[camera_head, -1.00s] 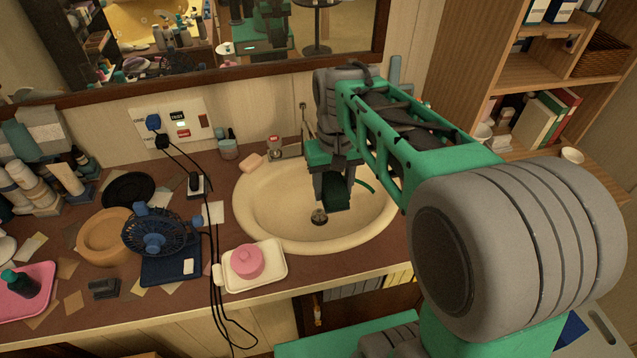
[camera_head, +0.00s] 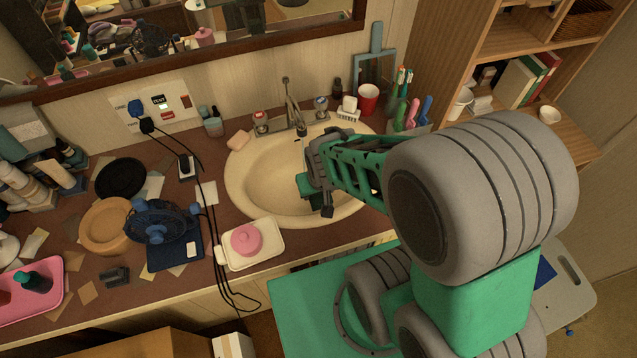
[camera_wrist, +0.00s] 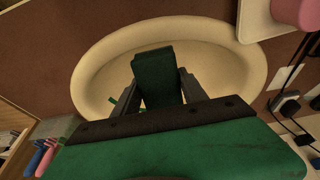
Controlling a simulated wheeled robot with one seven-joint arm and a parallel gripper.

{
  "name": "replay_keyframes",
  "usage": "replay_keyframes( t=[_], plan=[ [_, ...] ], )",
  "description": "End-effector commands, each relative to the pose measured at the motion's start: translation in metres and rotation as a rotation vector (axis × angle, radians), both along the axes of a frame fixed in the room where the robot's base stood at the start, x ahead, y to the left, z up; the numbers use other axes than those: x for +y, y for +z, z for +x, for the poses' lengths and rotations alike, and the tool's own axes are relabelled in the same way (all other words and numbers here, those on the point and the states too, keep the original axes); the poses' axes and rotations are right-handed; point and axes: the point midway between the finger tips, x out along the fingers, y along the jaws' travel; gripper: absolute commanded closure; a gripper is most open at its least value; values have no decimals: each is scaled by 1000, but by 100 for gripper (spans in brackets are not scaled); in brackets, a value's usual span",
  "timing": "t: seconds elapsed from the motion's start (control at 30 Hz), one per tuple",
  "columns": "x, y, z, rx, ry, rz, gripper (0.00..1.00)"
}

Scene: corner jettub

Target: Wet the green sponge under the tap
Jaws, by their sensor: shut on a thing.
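My gripper (camera_wrist: 158,90) is shut on the green sponge (camera_wrist: 155,72), a dark green block between its two grey fingers, above the cream basin (camera_wrist: 92,68) in the wrist view. In the head view my gripper (camera_head: 322,200) is over the middle of the basin (camera_head: 247,193), partly hidden by its own wrist; the sponge cannot be told clearly from the green gripper parts there. The tap (camera_head: 291,105) stands at the basin's back rim, with its spout behind and left of the gripper. A thin pale line hangs below the spout; I cannot tell whether it is water.
A soap bar (camera_head: 238,140) lies at the rim's left. A red cup (camera_head: 368,99) and pens stand right of the tap. A small green strip (camera_wrist: 113,101) shows in the basin.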

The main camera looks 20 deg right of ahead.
Motion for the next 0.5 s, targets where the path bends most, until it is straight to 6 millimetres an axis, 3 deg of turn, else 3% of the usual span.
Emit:
replay_keyframes(
  t=[0.5],
  plan=[
    [-4,-21,53,0,0,1,82]
  ],
)
